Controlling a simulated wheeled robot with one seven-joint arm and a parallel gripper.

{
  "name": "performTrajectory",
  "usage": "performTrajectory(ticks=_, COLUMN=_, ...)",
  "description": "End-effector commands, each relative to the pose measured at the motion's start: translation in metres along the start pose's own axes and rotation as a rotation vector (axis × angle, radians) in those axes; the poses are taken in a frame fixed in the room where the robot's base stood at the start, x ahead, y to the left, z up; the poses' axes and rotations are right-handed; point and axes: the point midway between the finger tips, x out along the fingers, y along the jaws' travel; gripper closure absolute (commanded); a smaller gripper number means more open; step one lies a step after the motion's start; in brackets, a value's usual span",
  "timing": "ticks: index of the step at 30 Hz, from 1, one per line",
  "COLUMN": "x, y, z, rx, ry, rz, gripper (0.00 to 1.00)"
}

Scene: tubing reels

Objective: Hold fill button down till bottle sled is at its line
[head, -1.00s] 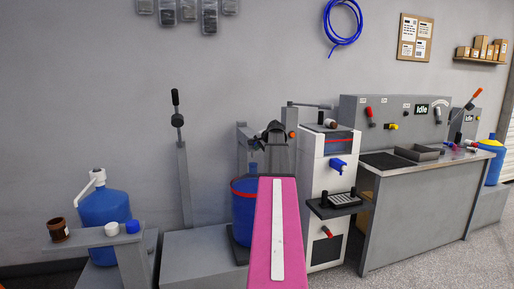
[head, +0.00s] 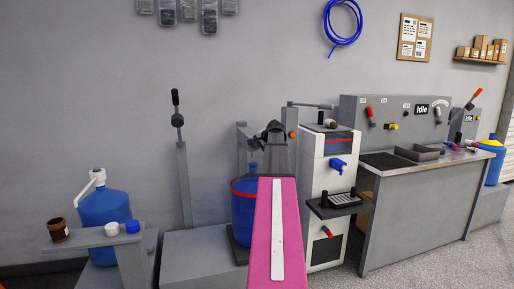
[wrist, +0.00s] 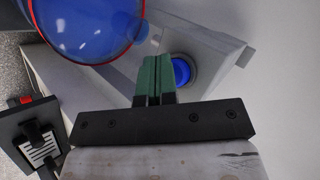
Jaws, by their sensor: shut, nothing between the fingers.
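In the wrist view my gripper (wrist: 157,62) has its green fingers together and nothing between them. A round blue button (wrist: 181,71) in a grey ring sits on a grey panel just right of the fingertips. It shows beside them, not under them; I cannot tell the gap in depth. A large blue bottle (wrist: 85,22) with a red ring is at the top left of the wrist view. In the head view the bottle (head: 243,209) stands left of my pink arm, which hides part of it. Its sled and line cannot be made out clearly.
A white cabinet (head: 326,172) with a blue tap stands right of my arm. A grey bench (head: 418,188) with a control panel (head: 392,113) reading "Idle" is further right. At left are another blue bottle (head: 104,208) and a small shelf (head: 97,239) with caps. A tall lever (head: 178,121) stands between.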

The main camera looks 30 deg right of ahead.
Motion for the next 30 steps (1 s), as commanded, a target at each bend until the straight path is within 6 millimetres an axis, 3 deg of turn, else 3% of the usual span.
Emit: performTrajectory(ticks=30, x=0.0074, y=-0.0062, z=-0.0067, rx=0.000, ry=0.004, rz=-0.004, gripper=1.00)
